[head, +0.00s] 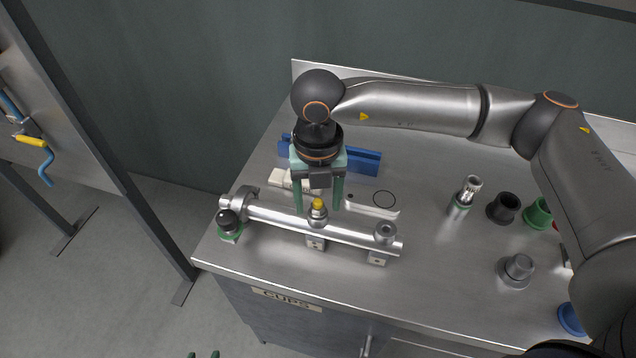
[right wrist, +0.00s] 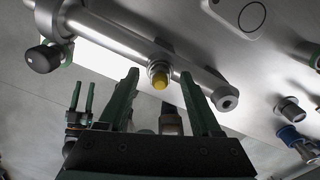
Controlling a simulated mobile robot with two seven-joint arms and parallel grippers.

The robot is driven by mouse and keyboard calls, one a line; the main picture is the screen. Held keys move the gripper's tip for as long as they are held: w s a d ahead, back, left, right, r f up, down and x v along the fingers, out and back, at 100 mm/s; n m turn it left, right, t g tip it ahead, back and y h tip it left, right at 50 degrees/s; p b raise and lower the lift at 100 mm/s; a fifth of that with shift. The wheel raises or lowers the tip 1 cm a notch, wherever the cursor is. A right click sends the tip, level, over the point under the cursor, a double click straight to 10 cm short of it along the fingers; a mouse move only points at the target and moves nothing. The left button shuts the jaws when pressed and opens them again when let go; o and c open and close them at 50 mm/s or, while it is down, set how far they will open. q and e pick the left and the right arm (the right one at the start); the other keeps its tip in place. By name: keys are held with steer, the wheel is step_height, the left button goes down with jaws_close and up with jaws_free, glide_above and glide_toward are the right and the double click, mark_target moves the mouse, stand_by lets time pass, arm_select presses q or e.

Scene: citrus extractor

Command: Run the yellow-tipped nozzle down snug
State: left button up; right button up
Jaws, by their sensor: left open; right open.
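The yellow-tipped nozzle (head: 318,208) stands upright on the middle of a silver pipe (head: 283,220). In the right wrist view the yellow nozzle (right wrist: 160,80) shows between my finger tips. My right gripper (head: 318,197) is open and empty, pointing down over the pipe. Its green fingers lie to either side of the nozzle in the picture; I see no contact, and cannot tell the exact height gap. My left gripper (head: 203,354) shows only as two green tips at the bottom edge; the right wrist view shows it with fingers apart (right wrist: 82,96).
The pipe has a black knob (head: 229,220) at its left end and a grey fitting (head: 384,232) near its right end. A blue block (head: 364,160) lies behind. A silver nozzle (head: 467,193) and several cups, one black (head: 504,207), stand to the right.

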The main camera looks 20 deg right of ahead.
steer(key=shift+f, duration=0.15)
steer(key=shift+c, duration=0.2)
jaws_close()
stand_by(0.3)
steer(key=m, duration=1.2)
